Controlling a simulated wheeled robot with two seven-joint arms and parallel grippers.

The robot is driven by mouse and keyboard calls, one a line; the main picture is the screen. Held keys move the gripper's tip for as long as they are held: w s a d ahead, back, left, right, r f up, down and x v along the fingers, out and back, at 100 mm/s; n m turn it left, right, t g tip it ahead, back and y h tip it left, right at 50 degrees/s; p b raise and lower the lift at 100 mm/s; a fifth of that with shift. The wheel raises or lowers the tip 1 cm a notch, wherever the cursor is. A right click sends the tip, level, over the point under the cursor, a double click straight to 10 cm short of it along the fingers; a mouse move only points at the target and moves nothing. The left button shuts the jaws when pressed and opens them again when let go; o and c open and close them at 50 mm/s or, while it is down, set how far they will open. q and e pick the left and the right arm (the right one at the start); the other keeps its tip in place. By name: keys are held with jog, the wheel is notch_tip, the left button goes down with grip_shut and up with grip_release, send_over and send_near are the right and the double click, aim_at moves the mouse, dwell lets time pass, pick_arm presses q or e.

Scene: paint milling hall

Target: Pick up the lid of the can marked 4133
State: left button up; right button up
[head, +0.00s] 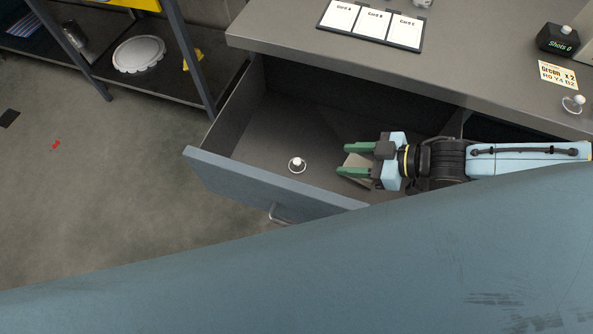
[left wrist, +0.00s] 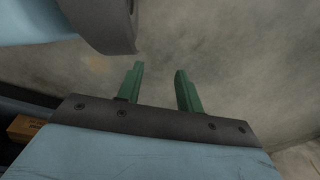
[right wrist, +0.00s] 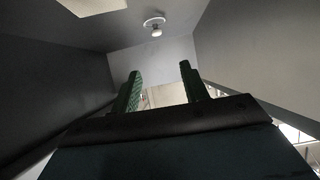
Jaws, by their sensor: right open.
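No can marked 4133 can be read in these views. A small clear round lid with a white knob (head: 297,164) lies on the floor of the open drawer (head: 262,185); it also shows in the right wrist view (right wrist: 154,25), beyond the fingertips. A similar clear lid with a knob (head: 573,104) sits on the desk top at the right. My right gripper (head: 348,159) is open, over the drawer, to the right of the first lid and apart from it. My left gripper (left wrist: 158,78) is open and empty above the bare floor, outside the head view.
A beige-grey flat thing (head: 357,166) lies beneath my right fingers. The desk (head: 290,32) carries a card board (head: 371,24), a black counter (head: 557,39) and a yellow label (head: 557,75). A shelf with a white scalloped plate (head: 139,54) stands at left. Drawer walls surround the right gripper.

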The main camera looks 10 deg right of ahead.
jog(key=f, duration=0.1)
jog(key=b, duration=0.2)
send_near(298, 161)
jog(key=shift+w+a+f, duration=0.15)
jog(key=shift+w+a, duration=0.15)
jog(key=shift+a, duration=0.2)
jog(key=shift+w+a+f, duration=0.1)
jog(key=shift+w+a, duration=0.25)
jog(key=shift+a, duration=0.15)
jog(key=shift+w+a+f, duration=0.3)
jog(key=shift+a+f, duration=0.05)
jog(key=shift+a, duration=0.15)
jog(key=b+x, duration=0.1)
jog(key=x, duration=0.1)
jog(key=b+x, duration=0.1)
jog(key=x, duration=0.1)
jog(key=shift+d+f, duration=0.15)
jog(key=shift+f, duration=0.2)
jog(key=shift+w+a+f+b, duration=0.2)
jog(key=shift+w+a+b, duration=0.05)
jog(key=shift+a+b, duration=0.1)
pick_arm(q)
jog(key=w+d+r, duration=0.2)
jog(key=w+r, duration=0.5)
jog(key=w, duration=0.2)
jog(key=shift+r+t, duration=0.35)
jog(key=shift+t, duration=0.05)
pick_arm(e)
grip_shut()
